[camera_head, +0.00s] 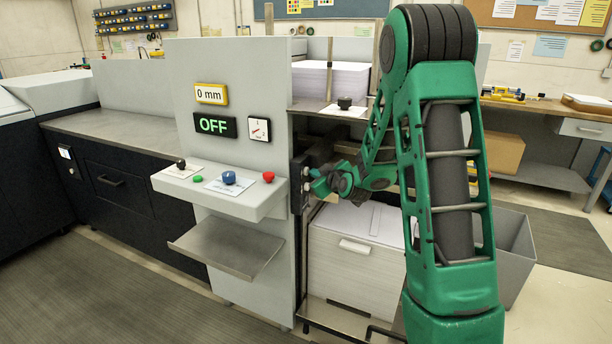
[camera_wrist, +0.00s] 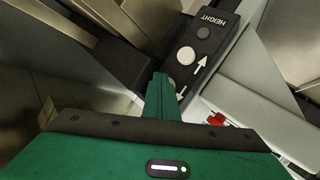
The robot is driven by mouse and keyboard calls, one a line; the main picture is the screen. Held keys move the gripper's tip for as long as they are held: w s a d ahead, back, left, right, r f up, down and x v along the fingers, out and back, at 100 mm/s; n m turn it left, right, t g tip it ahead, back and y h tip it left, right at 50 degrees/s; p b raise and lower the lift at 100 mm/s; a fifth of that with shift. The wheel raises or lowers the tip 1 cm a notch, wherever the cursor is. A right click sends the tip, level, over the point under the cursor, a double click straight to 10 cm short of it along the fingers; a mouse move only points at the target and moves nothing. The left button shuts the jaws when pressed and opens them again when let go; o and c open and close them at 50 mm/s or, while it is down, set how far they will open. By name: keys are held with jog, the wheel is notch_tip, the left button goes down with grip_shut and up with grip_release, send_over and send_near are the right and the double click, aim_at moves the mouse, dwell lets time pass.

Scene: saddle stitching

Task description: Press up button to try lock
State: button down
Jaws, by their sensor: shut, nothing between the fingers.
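The dark HEIGHT control panel (camera_wrist: 213,50) is in the upper middle of the wrist view. It carries a pale round button (camera_wrist: 186,55) beside an up arrow, and a dark round spot (camera_wrist: 204,33) nearer the HEIGHT label. A second arrow lies lower on the panel, partly hidden by my fingers. My gripper (camera_wrist: 161,80) is shut and empty, its tips just below the pale button in the picture; I cannot tell whether they touch the panel. In the head view my gripper (camera_head: 318,185) is at the dark strip (camera_head: 297,185) on the machine's right edge.
A control shelf (camera_head: 220,190) with knobs and a red button juts out left of my gripper, above a metal tray (camera_head: 226,245). The display (camera_head: 214,125) reads OFF. A paper stack (camera_head: 352,255) stands below my arm, and a grey bin (camera_head: 512,245) is at right.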

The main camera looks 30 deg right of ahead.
jog(key=shift+s+d, duration=0.5)
jog(key=shift+s, duration=0.2)
jog(key=s+d, duration=0.1)
jog(key=s, duration=0.1)
jog(key=s+d, duration=0.2)
dwell(0.4)
dwell(0.7)
